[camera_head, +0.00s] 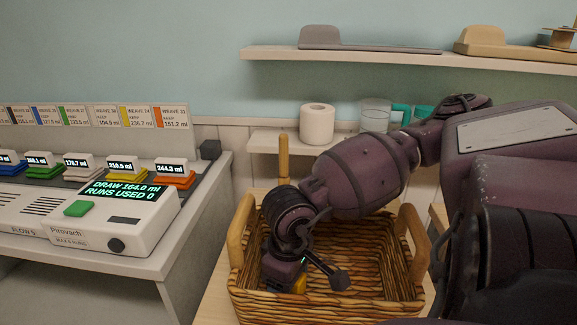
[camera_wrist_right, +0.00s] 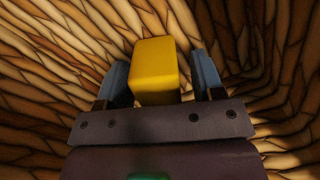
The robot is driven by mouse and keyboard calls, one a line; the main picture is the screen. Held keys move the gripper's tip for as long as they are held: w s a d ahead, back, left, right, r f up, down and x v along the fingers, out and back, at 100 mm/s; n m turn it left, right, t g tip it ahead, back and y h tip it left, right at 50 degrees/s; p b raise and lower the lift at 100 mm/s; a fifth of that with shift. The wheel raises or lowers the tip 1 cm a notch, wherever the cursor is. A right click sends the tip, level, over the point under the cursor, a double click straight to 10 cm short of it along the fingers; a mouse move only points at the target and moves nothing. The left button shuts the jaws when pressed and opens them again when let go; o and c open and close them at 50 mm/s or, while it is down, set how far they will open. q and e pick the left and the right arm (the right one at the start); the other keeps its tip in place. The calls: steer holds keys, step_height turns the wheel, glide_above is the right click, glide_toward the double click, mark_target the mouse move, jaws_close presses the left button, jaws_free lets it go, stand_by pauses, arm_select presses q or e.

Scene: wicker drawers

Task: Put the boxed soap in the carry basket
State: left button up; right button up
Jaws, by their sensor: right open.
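The carry basket (camera_head: 395,275) is a brown wicker basket with light wooden handles. The yellow block that looks like the boxed soap (camera_wrist_right: 155,72) is inside it, between my right fingers in the right wrist view. In the head view only a small yellow part of the soap (camera_head: 300,284) shows beside my gripper. My right gripper (camera_wrist_right: 160,80) is open, reaching down inside the basket. One finger is on each side of the soap; a gap shows on the right, and contact on the left cannot be told. My left gripper is not in view.
A white dispenser (camera_head: 110,225) with coloured blocks stands on the counter at left. A paper roll (camera_head: 317,123) and a glass (camera_head: 375,114) stand on a low shelf behind the basket. A higher shelf (camera_head: 400,59) runs above. Wicker walls surround my right gripper.

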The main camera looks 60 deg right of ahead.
steer(key=shift+r, duration=0.3)
step_height(320, 180, up, 10)
steer(key=p, duration=0.3)
steer(key=shift+r, duration=0.7)
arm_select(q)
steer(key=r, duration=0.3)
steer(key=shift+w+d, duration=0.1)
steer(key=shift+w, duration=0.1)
arm_select(e)
steer(key=shift+r, duration=0.15)
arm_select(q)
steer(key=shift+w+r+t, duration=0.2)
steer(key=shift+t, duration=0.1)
